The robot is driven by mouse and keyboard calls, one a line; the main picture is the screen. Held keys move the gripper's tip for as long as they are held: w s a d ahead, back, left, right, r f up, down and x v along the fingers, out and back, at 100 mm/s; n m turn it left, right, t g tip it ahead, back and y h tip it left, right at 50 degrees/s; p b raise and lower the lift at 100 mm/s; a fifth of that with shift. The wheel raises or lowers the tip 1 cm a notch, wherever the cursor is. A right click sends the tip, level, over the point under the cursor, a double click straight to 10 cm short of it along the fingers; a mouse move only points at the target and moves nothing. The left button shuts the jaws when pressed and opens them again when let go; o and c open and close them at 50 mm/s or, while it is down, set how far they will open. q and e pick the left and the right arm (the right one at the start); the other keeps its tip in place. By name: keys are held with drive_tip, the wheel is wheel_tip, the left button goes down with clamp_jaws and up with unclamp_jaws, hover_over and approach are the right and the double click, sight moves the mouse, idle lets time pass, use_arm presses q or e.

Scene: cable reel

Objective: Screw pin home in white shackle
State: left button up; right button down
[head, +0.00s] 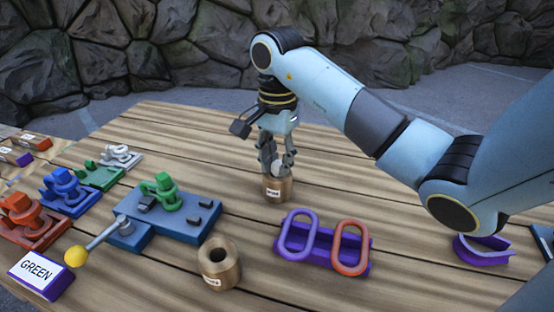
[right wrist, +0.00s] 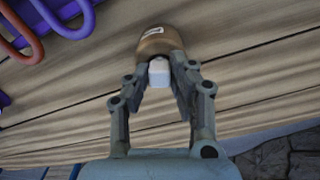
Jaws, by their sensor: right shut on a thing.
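My right gripper (head: 276,163) points down over a small wooden cup (head: 278,190) with a pale label. In the right wrist view, its fingers (right wrist: 160,88) are closed around a white, block-like piece (right wrist: 159,70), which looks like the head of a pin. The piece is at the mouth of the cup (right wrist: 160,42); whether its lower part is inside is hidden. The white shackle (head: 120,156) sits on its stand at the back left, well away from the gripper. My left gripper is not in view.
A blue fixture (head: 190,222) holds a green shackle (head: 163,192), with a yellow-knobbed lever (head: 76,256) beside it. Blue (head: 62,186) and red (head: 22,215) shackles stand at left. An open wooden cup (head: 219,262) and a purple rack (head: 322,243) with links are in front.

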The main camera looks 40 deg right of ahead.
sight(278, 163)
drive_tip(key=shift+r+p, duration=1.55)
drive_tip(key=shift+r, duration=1.05)
drive_tip(key=shift+f, duration=0.1)
